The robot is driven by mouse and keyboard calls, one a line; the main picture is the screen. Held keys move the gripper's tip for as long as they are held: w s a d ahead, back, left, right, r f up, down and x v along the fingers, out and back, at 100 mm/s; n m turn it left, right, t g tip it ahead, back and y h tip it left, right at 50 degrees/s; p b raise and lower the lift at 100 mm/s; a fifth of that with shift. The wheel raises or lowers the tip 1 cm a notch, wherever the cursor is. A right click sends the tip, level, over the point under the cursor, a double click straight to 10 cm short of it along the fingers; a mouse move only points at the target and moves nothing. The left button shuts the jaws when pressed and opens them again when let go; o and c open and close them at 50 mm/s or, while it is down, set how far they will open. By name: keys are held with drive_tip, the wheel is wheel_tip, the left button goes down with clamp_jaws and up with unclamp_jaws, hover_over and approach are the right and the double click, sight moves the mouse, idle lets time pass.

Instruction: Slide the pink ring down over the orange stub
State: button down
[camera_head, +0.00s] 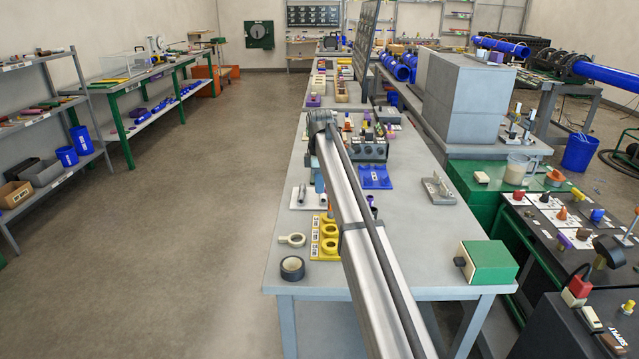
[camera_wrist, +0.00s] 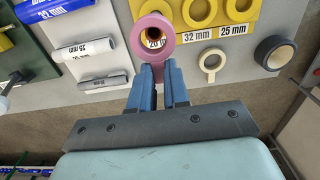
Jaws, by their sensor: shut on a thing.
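My gripper (camera_wrist: 158,70) is shut on the pink ring (camera_wrist: 136,36), its blue fingertips at the ring's near edge in the wrist view. The ring's hole faces the wrist camera. Through it show a dark and orange-brown shape, probably the orange stub (camera_wrist: 151,34), and part of a "20 mm" label. I cannot tell the height gap between ring and stub, or whether they touch. In the head view, a small orange upright (camera_head: 331,213) stands at the far end of the yellow holder (camera_head: 315,250). My arm hides much of that area, and the pink ring cannot be made out there.
Two yellow rings stand right of the pink ring by labels 32 mm and 25 mm. A cream ring (camera_wrist: 212,61) and black tape roll (camera_wrist: 275,52) lie farther right. Grey pipe pieces (camera_wrist: 104,81) lie left on a white board. A green box (camera_head: 487,262) stands at the bench's right.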

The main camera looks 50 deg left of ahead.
drive_tip(key=shift+f, duration=1.5)
idle(1.2)
drive_tip(key=c, duration=1)
unclamp_jaws()
drive_tip(key=shift+c, duration=0.2)
drive_tip(key=shift+r, duration=0.1)
wheel_tip(320, 180, up, 14)
drive_tip(key=shift+w+f, duration=0.1)
drive_tip(key=shift+f, duration=0.1)
